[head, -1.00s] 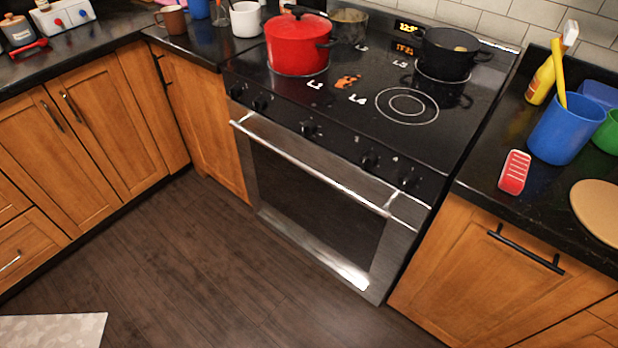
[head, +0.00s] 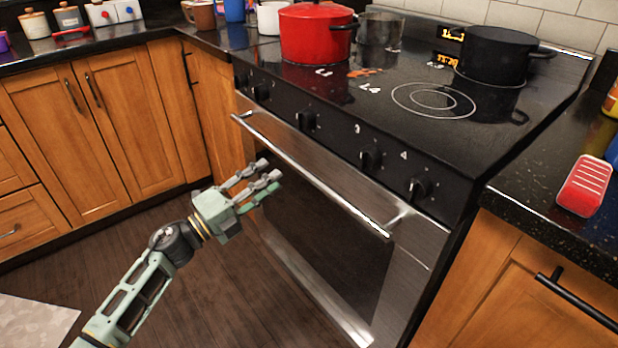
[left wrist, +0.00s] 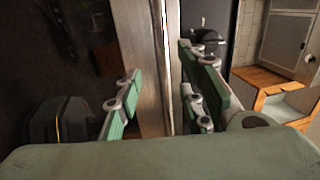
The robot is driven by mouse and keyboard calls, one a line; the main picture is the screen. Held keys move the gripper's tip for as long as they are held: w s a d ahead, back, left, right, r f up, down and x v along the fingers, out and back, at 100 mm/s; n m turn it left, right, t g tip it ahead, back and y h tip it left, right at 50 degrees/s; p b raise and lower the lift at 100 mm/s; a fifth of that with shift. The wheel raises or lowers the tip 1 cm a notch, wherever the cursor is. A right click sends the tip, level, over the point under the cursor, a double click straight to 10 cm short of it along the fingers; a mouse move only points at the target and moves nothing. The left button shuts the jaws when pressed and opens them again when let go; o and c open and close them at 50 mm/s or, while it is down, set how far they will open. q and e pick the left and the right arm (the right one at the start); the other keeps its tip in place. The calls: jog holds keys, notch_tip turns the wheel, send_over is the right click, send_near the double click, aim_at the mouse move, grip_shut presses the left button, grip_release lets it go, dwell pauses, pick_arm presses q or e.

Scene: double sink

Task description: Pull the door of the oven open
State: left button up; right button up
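The oven door (head: 328,240), steel-framed with dark glass, is closed in the head view. Its long steel handle bar (head: 318,184) runs along the top of the door. My left gripper (head: 268,174) is in front of the door, near the left half of the handle, with its fingers apart and nothing held. In the left wrist view the fingers (left wrist: 162,88) are open, with a bright upright bar, seemingly the handle (left wrist: 168,65), between them in the picture. I cannot tell whether they touch it. My right gripper is not in view.
Control knobs (head: 306,119) line the panel above the handle. A red pot (head: 316,35) and a black pot (head: 494,57) stand on the stove. Wooden cabinets (head: 125,125) stand left. The dark floor (head: 225,300) before the oven is clear.

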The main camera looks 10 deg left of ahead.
aim_at(294, 164)
pick_arm(q)
jog(key=x, duration=0.8)
jog(key=shift+s+d+r, duration=0.1)
jog(key=shift+s+r, duration=0.05)
jog(key=shift+r, duration=0.05)
jog(key=shift+c, duration=0.6)
grip_shut()
